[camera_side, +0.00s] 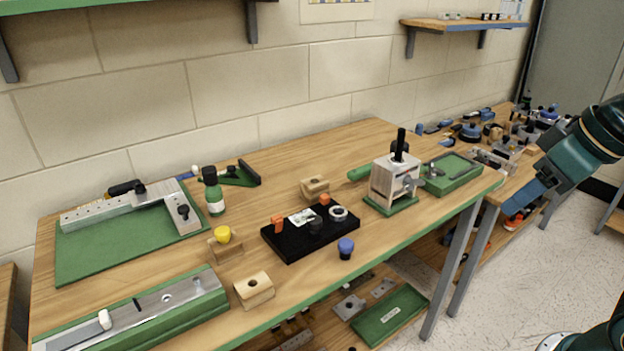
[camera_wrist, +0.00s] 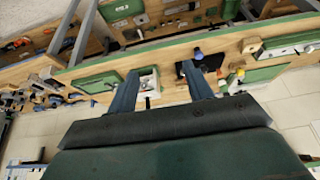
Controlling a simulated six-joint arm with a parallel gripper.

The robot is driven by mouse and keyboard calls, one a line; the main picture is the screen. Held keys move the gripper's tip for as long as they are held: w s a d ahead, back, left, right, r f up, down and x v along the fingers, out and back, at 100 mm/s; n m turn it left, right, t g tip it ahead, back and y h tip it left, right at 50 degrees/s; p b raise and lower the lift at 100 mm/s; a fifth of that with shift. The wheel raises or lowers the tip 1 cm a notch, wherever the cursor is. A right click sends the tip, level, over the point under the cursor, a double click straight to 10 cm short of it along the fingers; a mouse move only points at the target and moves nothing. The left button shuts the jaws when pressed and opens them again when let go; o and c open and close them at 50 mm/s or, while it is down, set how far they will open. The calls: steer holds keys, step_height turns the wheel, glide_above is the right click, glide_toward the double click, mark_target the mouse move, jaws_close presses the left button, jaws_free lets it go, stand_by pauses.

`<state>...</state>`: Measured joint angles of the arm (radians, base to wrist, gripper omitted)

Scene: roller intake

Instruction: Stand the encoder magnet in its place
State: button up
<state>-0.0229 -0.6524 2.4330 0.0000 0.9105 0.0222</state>
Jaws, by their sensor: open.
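I cannot tell for certain which part is the encoder magnet. A black tray (camera_side: 290,250) lies mid-bench. It holds a silver ring (camera_side: 338,213), a small dark cylinder (camera_side: 316,227), two orange blocks (camera_side: 278,224) and a white label (camera_side: 302,217). A blue-capped knob (camera_side: 346,247) stands just in front of the tray. My gripper (camera_side: 512,207) is beyond the bench's right end in the side view, well away from the tray and empty. In the wrist view my gripper (camera_wrist: 160,76) has its two blue fingers spread apart. The black tray (camera_wrist: 210,62) shows beyond them.
A metal block fixture with a black post (camera_side: 391,178) and a green tray (camera_side: 452,180) stand right of the black tray. Wooden blocks (camera_side: 254,289), a yellow knob (camera_side: 222,233), a green bottle (camera_side: 213,192) and a green rail (camera_side: 150,318) are leftward. Bare wood lies between them.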

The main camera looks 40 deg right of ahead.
steer(key=w+a+g, duration=0.2)
steer(key=w, duration=0.6)
steer(key=g, duration=0.3)
glide_above(346, 242)
step_height(346, 242, down, 10)
steer(key=f, duration=0.1)
steer(key=shift+r, duration=0.25)
steer(key=shift+f, duration=0.1)
steer(key=shift+f, duration=4.9)
